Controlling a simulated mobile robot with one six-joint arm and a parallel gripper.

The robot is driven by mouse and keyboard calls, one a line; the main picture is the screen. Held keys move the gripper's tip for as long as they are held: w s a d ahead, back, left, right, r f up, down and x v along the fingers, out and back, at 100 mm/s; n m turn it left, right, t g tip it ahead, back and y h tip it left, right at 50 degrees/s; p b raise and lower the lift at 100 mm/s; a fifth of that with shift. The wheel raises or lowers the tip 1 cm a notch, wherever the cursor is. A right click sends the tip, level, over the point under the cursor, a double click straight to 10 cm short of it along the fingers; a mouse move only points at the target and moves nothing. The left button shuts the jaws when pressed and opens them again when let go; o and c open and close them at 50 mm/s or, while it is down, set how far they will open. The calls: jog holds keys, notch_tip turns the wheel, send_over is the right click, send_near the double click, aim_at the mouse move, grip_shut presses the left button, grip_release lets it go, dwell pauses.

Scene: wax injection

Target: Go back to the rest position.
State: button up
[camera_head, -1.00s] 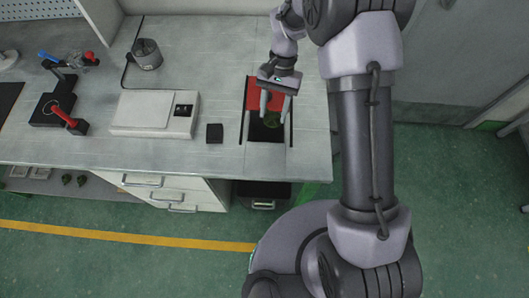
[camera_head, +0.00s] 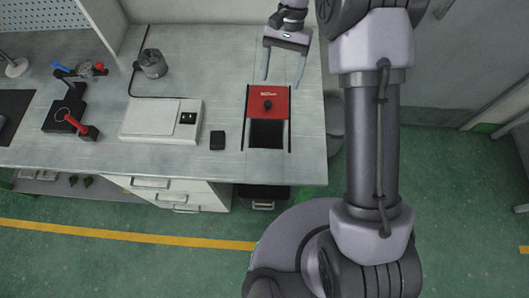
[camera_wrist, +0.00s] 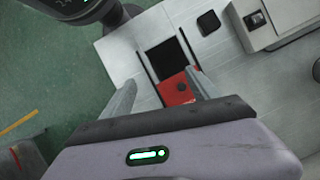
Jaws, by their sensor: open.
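My gripper (camera_head: 284,80) is open and empty in the head view. It is above the back of the bench, behind a red plate with a black knob (camera_head: 267,103). In the wrist view my gripper's two fingers (camera_wrist: 160,90) are spread apart, and the red plate (camera_wrist: 176,92) shows between and beyond them. The plate sits between two dark rails, with a dark square opening (camera_head: 266,133) in front of it. The fingers look clear of the plate and knob.
A small black block (camera_head: 217,140), a white flat device (camera_head: 160,120) and a grey pot with a cable (camera_head: 152,63) stand left on the bench. A black stand with a red handle (camera_head: 72,112) is further left. The bench right of the rails is clear.

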jog(key=shift+v, duration=1.1)
jog(key=s+d+r+t+b, duration=0.35)
jog(key=s+r, duration=0.45)
jog(key=r, duration=0.3)
jog(key=s+d+m+t+b, duration=0.1)
jog(key=s+t, duration=0.5)
jog(key=s, duration=1)
jog(key=shift+d+f+y+b, duration=0.4)
jog(key=shift+d+b, duration=0.1)
jog(key=shift+d, duration=0.4)
jog(key=shift+s+t, duration=0.1)
jog(key=shift+t, duration=0.15)
